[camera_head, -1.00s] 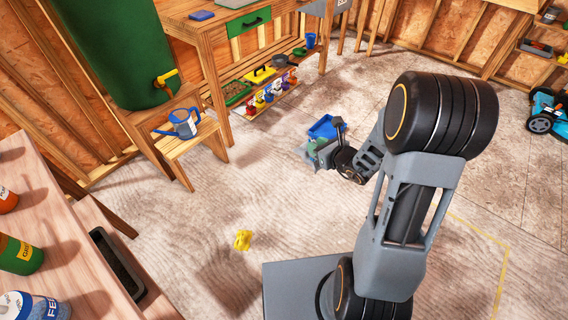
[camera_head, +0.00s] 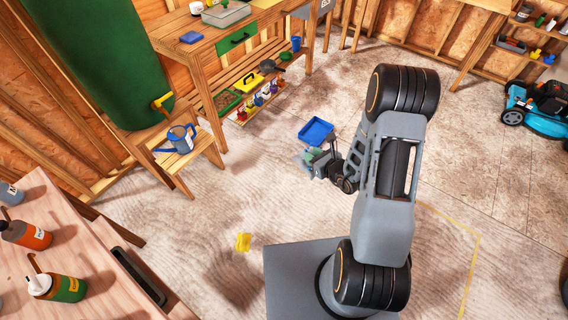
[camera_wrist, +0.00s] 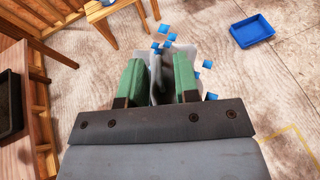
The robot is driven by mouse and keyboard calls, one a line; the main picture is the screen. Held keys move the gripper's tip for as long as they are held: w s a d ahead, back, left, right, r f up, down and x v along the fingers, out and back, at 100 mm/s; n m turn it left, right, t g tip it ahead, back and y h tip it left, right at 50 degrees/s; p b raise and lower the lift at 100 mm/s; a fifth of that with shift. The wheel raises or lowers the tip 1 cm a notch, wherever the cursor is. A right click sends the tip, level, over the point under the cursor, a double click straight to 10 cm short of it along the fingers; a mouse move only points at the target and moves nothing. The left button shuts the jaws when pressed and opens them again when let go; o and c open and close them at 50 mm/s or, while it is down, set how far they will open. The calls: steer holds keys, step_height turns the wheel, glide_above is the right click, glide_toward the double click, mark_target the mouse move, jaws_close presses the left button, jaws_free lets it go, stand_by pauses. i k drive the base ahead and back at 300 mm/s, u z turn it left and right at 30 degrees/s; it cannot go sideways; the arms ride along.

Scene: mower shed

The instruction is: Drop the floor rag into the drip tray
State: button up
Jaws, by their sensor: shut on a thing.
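My gripper (camera_head: 309,158) is shut on the floor rag (camera_wrist: 167,52), a greyish-white cloth with blue squares. In the wrist view the rag bulges between and beyond the green finger pads of my gripper (camera_wrist: 158,82). In the head view the rag is too small to make out clearly. The drip tray (camera_head: 316,131) is shallow, blue and looks empty. It lies on the floor just beyond my gripper in the head view. In the wrist view the drip tray (camera_wrist: 252,30) is at the upper right, apart from the rag.
A yellow object (camera_head: 243,242) lies on the floor at left. A wooden stool (camera_head: 190,154) with a blue-grey watering can (camera_head: 181,138) stands near the green barrel (camera_head: 95,60). A workbench (camera_head: 215,40) is behind, a mower (camera_head: 540,108) at right. Floor around the tray is clear.

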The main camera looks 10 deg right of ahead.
mark_target(318, 133)
steer(key=z, duration=0.55)
steer(key=i, duration=2.5)
steer(key=u, duration=0.75)
